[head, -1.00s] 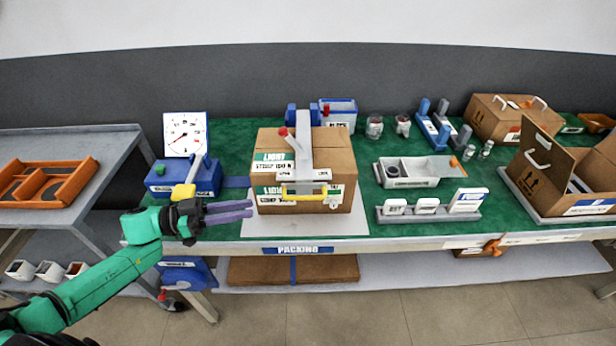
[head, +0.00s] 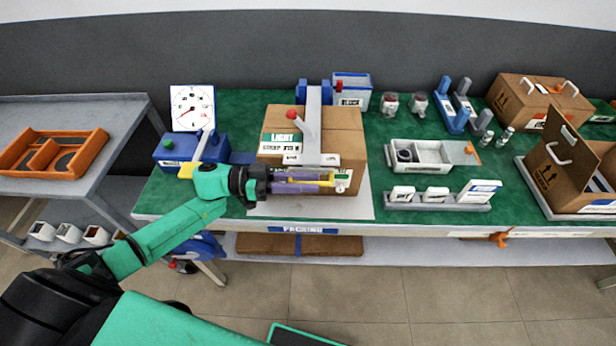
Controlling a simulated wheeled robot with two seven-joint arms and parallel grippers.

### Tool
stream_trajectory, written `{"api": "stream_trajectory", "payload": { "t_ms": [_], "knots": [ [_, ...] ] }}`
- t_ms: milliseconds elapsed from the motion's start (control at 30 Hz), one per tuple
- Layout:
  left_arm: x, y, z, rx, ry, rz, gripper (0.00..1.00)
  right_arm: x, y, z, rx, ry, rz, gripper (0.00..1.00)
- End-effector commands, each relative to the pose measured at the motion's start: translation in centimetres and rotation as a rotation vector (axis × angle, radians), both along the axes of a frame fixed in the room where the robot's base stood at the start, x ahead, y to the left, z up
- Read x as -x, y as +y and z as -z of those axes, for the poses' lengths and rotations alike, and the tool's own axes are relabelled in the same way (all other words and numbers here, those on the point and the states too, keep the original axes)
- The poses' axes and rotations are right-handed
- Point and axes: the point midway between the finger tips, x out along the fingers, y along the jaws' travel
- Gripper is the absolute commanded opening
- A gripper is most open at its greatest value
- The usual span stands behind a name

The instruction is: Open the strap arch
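The strap arch (head: 313,120) is a grey band that stands over a closed cardboard box (head: 345,130) on the packing table. A red-tipped lever (head: 299,122) is on its front, and a yellow handle bar (head: 326,180) runs across its lower front end. The arch is down over the box. My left gripper (head: 322,181) reaches in from the left, its purple fingers lying level along the box front at the yellow bar. The fingers look spread, one above and one below the bar; whether they touch it is unclear. My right gripper is not in view.
A blue scale with a dial (head: 193,108) stands left of the box, close behind my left arm. A grey parts tray (head: 420,157) and a rack of white blocks (head: 440,199) stand to the right. An open carton (head: 560,170) is at far right.

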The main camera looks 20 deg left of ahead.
Motion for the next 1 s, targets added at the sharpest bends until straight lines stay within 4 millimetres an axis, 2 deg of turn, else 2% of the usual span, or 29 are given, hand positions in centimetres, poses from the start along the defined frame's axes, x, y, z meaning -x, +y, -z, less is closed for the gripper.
{"api": "stream_trajectory", "payload": {
  "t_ms": [100,300,367,400,1000],
  "knots": [
    [-0.17,-0.65,-0.02,-0.001,-0.001,0.0,0.26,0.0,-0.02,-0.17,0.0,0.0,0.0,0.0],
    [-0.16,-0.65,0.07,-0.001,-0.001,0.0,0.26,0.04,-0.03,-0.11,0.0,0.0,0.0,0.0],
    [-0.16,-0.64,0.07,-0.001,-0.001,0.0,0.03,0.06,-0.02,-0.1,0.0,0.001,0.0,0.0],
    [-0.17,-0.63,0.06,-0.001,-0.001,0.0,0.0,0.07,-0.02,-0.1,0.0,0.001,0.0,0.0],
    [-0.17,-0.59,0.04,-0.001,-0.001,-0.001,0.0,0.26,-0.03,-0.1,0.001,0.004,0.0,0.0]
  ]
}}
